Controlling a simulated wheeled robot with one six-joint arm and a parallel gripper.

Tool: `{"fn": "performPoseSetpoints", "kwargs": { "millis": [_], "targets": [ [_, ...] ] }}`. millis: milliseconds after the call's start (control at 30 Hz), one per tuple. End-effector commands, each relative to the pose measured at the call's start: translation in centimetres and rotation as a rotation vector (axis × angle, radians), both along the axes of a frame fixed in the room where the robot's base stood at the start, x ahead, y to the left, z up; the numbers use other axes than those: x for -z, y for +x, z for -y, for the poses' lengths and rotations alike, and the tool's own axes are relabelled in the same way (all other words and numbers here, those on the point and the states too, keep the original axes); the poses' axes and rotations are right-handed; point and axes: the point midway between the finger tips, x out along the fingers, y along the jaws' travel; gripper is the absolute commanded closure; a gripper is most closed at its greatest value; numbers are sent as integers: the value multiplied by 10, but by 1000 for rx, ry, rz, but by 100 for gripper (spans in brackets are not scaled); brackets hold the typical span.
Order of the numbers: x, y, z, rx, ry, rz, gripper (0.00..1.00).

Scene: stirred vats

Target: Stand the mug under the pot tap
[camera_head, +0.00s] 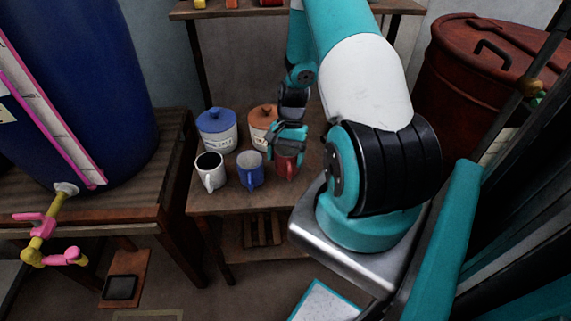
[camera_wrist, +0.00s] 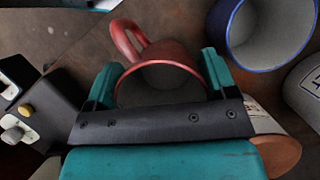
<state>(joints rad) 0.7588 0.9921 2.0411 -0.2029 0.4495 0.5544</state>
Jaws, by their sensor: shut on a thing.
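A red mug (camera_head: 286,168) is at the right end of the row of mugs on the small wooden table (camera_head: 235,204). My gripper (camera_head: 287,140) is shut on it from above. In the wrist view the red mug (camera_wrist: 160,52) is between the two fingers of my gripper (camera_wrist: 160,75), with its open mouth facing the camera and its handle at the upper left. I cannot tell whether its base touches the table. A tap with pink and yellow parts (camera_head: 42,238) sticks out low on the big blue vat (camera_head: 90,80) at the left.
A white mug (camera_head: 203,178) and a blue mug (camera_head: 250,176) stand left of the red mug. A blue-lidded jar (camera_head: 217,140) and an orange-lidded jar (camera_head: 260,118) stand behind. A small board with a dark pad (camera_head: 120,287) is low below the vat's bench (camera_head: 130,190).

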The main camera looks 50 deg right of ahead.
Motion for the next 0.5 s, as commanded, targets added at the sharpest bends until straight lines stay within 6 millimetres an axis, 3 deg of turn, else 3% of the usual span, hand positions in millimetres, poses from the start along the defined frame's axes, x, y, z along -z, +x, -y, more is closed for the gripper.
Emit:
{"fn": "performPoseSetpoints", "kwargs": {
  "millis": [233, 500],
  "targets": [
    [33, 0, -1, 0, 2, -1, 49],
    [38, 0, 0, 0, 0, 0, 49]
  ]
}}
